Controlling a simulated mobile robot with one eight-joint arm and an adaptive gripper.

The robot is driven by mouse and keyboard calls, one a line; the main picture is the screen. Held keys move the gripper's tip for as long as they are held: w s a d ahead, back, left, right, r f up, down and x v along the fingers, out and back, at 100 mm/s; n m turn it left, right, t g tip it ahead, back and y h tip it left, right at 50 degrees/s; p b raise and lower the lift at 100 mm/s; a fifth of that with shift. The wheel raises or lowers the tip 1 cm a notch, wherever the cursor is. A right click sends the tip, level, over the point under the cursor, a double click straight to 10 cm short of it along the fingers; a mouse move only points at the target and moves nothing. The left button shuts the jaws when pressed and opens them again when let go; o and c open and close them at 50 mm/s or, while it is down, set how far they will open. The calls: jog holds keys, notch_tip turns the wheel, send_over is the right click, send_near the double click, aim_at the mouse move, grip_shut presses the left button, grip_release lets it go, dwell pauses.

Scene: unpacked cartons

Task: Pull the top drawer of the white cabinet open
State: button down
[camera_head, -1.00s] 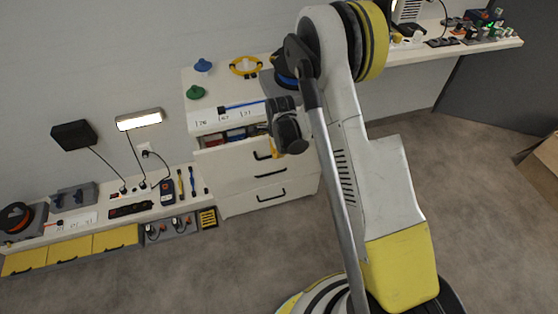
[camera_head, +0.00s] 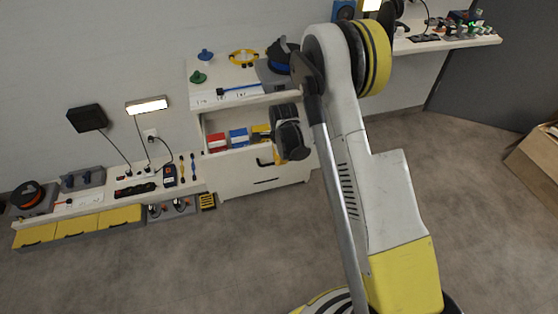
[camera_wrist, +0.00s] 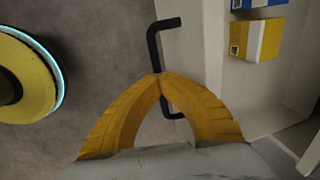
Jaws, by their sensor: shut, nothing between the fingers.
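The white cabinet (camera_head: 296,175) stands against the wall in the head view. Its top drawer (camera_head: 222,162) is pulled well out, showing red, blue and yellow boxes inside. The drawer's black bar handle (camera_head: 263,162) is partly beside my wrist; it also shows in the wrist view (camera_wrist: 153,48). My gripper (camera_wrist: 158,77) has yellow fingers with their tips together, in front of the handle and overlapping it. Nothing is held between the fingers. Whether the fingers touch the handle or hook behind it I cannot tell. Part of the drawer is hidden behind my wrist.
A blue-and-white box (camera_head: 238,138) and a red box (camera_head: 216,142) lie in the drawer. A low shelf (camera_head: 92,208) with tools and yellow bins adjoins the cabinet at left. An open carton (camera_head: 535,165) stands at far right. The floor in front is clear.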

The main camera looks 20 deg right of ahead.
jog(key=c, duration=2.1)
grip_release()
jog(key=shift+c, duration=0.2)
jog(key=o, duration=0.4)
jog(key=shift+c, duration=0.2)
notch_tip(320, 180, up, 12)
jog(key=s, duration=0.2)
jog(key=shift+s+f, duration=0.1)
jog(key=shift+f, duration=0.05)
